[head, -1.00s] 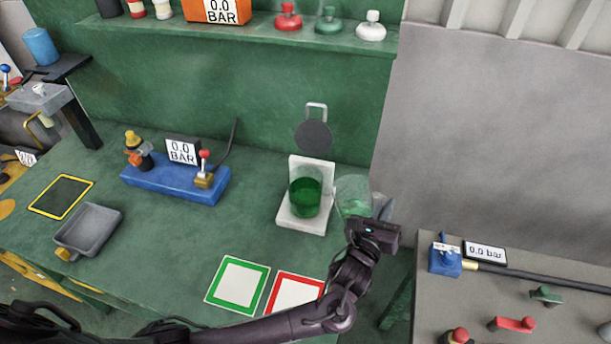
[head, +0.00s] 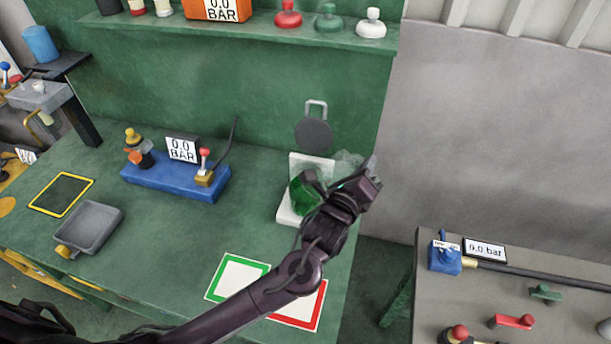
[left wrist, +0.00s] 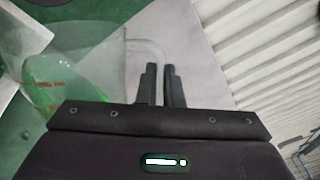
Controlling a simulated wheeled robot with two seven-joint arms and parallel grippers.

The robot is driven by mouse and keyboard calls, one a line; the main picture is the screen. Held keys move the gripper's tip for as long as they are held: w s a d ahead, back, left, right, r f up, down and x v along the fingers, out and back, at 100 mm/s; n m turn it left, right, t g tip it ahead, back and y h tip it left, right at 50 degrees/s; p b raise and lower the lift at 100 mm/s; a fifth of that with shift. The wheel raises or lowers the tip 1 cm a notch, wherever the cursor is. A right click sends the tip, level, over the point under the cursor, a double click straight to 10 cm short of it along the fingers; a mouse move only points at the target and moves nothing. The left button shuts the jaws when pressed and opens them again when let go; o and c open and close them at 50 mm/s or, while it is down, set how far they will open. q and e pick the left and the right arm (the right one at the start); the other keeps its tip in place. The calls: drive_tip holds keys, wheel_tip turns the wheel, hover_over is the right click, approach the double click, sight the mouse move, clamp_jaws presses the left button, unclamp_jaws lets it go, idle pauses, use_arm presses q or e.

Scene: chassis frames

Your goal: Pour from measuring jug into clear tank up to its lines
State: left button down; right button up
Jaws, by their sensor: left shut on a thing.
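The clear tank (head: 301,199) holds green liquid and stands on a white stand (head: 290,216) at the table's right end; my arm partly covers it. My left gripper (head: 371,168) is to the right of the tank and slightly above it. It is shut on the handle of the clear measuring jug (head: 348,163), which is tilted toward the tank. In the left wrist view the fingers (left wrist: 160,75) close on the clear handle, with the jug (left wrist: 88,45) to the left. Green liquid and red marks show there, but I cannot tell the level against the lines. My right gripper is out of view.
A blue gauge unit (head: 178,182), a grey tray (head: 88,227), and green-framed (head: 237,277) and red-framed (head: 300,305) squares lie on the green table. A grey bench (head: 480,300) stands at right.

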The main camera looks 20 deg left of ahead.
sight(356, 156)
use_arm(q)
drive_tip(key=shift+w+a+r+n, duration=0.1)
drive_tip(key=shift+a+r+n, duration=0.3)
drive_tip(key=shift+r+n, duration=0.1)
drive_tip(key=shift+w+a+r+n+b, duration=0.1)
drive_tip(key=shift+a+r+n+b, duration=0.3)
drive_tip(key=shift+r+n, duration=0.1)
drive_tip(key=shift+a+r, duration=0.1)
drive_tip(key=shift+r, duration=0.05)
drive_tip(key=shift+w+a+r+n, duration=0.1)
drive_tip(key=shift+a+r+n, duration=0.2)
drive_tip(key=shift+n, duration=0.2)
idle(0.9)
drive_tip(key=d+f+m, duration=0.1)
drive_tip(key=d+f+m+p, duration=0.1)
drive_tip(key=f+m, duration=0.1)
drive_tip(key=shift+s+d, duration=0.25)
drive_tip(key=shift+s, duration=0.05)
drive_tip(key=shift+s+d+f+m+p, duration=0.15)
drive_tip(key=shift+d+f+m, duration=0.2)
drive_tip(key=shift+f+m, duration=0.25)
drive_tip(key=shift+s+d+f+m+p, duration=0.15)
drive_tip(key=shift+d+f+m, duration=0.2)
drive_tip(key=shift+f+m, duration=0.2)
drive_tip(key=shift+w+f, duration=0.1)
drive_tip(key=shift+f, duration=0.05)
idle(0.7)
